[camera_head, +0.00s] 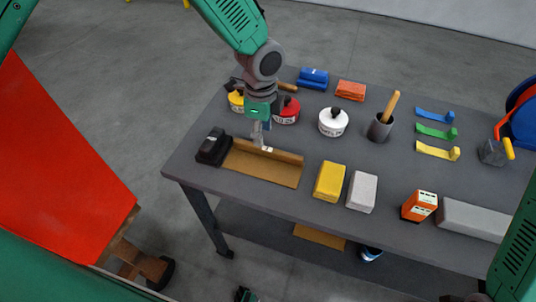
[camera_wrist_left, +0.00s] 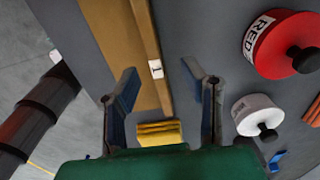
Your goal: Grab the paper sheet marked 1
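The brown paper sheet (camera_head: 265,170) lies on the grey table with its far edge curled up. A small white label (camera_head: 267,149) sits on that edge; in the left wrist view the label (camera_wrist_left: 155,69) shows a mark too small to read surely. My left gripper (camera_head: 262,137) is above the curled edge, near the label. In the left wrist view my left gripper (camera_wrist_left: 160,76) is open, its fingers either side of the curled edge, with nothing visibly held. Whether they touch the sheet I cannot tell. My right gripper is not clearly visible.
A black tool (camera_head: 213,147) stands at the sheet's left end. Red (camera_head: 287,110), yellow (camera_head: 236,101) and white (camera_head: 333,122) tins stand behind. Yellow (camera_head: 329,181) and grey (camera_head: 362,192) blocks lie to the right. The table's front edge is close to the sheet.

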